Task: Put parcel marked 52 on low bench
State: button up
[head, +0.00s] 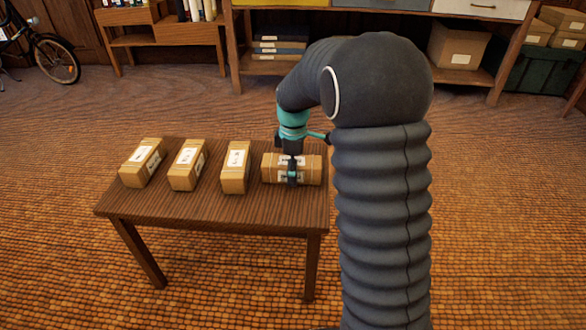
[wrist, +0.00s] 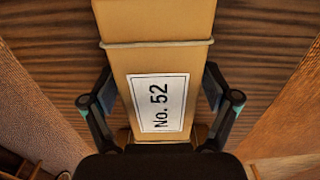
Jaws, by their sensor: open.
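The parcel marked 52 (wrist: 160,60) is a tan box with a white label reading "No. 52" and a cord around it. In the head view it is the rightmost parcel (head: 309,171) on a brown wooden bench (head: 215,210), lying sideways. My gripper (head: 291,180) is over this parcel. In the wrist view my gripper (wrist: 160,112) is open, with one finger on each side of the parcel and a gap showing at the sides. I cannot tell whether this bench is the low bench.
Three more labelled parcels stand on the same bench: the left one (head: 142,163), the middle one (head: 188,165) and one beside parcel 52 (head: 236,167). Shelving with boxes (head: 458,45) and a small shelf unit (head: 163,40) stand behind. The carpet (head: 60,230) around the bench is clear.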

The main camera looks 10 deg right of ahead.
notch_tip(320, 180, up, 12)
jog(key=shift+r+p, duration=0.15)
jog(key=shift+p, duration=0.8)
jog(key=s+r+m+t, duration=0.1)
jog(key=s+m, duration=0.6)
jog(key=s, duration=0.8)
jog(key=s+r+m+t, duration=0.2)
jog(key=s+m+t, duration=0.2)
jog(key=s, duration=1.1)
jog(key=m, duration=0.3)
jog(key=shift+a+t, duration=0.2)
jog(key=shift+t, duration=0.1)
